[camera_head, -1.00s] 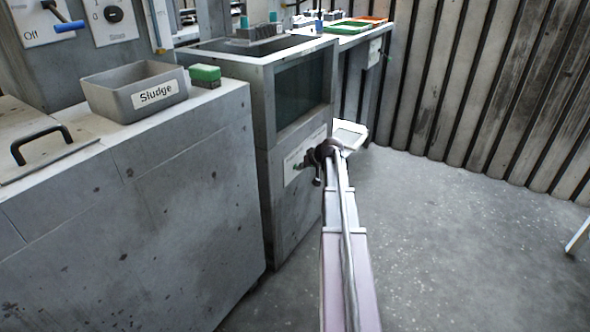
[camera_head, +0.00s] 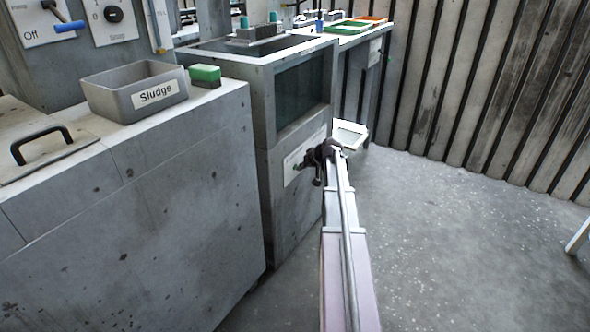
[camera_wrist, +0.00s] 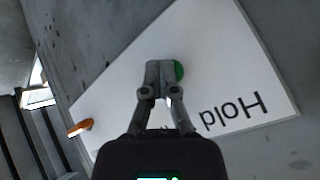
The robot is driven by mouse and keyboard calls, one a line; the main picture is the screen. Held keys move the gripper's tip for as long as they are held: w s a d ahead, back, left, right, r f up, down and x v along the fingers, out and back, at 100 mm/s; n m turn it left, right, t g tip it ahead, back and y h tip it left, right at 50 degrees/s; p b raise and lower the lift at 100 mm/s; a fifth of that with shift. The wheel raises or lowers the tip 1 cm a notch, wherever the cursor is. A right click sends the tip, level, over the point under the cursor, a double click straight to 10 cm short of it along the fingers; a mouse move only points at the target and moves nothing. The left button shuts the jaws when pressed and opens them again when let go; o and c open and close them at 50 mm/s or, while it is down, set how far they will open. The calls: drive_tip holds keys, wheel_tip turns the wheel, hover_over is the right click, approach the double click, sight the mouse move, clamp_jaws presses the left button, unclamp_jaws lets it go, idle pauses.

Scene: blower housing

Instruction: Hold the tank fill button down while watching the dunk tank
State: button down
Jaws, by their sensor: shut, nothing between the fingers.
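The dunk tank is a grey box with a dark window (camera_head: 302,88) in its front. The water level is not clear through it. A white label plate (camera_head: 292,172) is on the panel below. In the wrist view the plate (camera_wrist: 205,55) shows an upside-down "Hold" and a green button (camera_wrist: 179,71). My gripper (camera_head: 307,163) is at the plate, its fingers shut and empty. In the wrist view the fingertips (camera_wrist: 161,68) cover the button's left part. I cannot tell whether they press it. An orange piece (camera_wrist: 80,127) sits near the plate's edge.
A counter with a "Sludge" bin (camera_head: 135,90), a green-topped block (camera_head: 205,75) and a black handle (camera_head: 40,145) stands left. A grey fixture (camera_head: 265,41) with teal parts is at the tank's open top. Open floor (camera_head: 450,240) lies right, before a ribbed wall (camera_head: 480,90).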

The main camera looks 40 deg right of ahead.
drive_tip(key=shift+s, duration=0.15)
drive_tip(key=shift+s+d, duration=0.3)
drive_tip(key=shift+s, duration=0.3)
drive_tip(key=shift+s, duration=0.1)
idle(0.3)
drive_tip(key=shift+s+d, duration=0.3)
drive_tip(key=shift+s, duration=0.45)
drive_tip(key=shift+s+d, duration=0.35)
drive_tip(key=shift+s, duration=0.35)
drive_tip(key=shift+s+d, duration=0.3)
drive_tip(key=shift+s, duration=0.45)
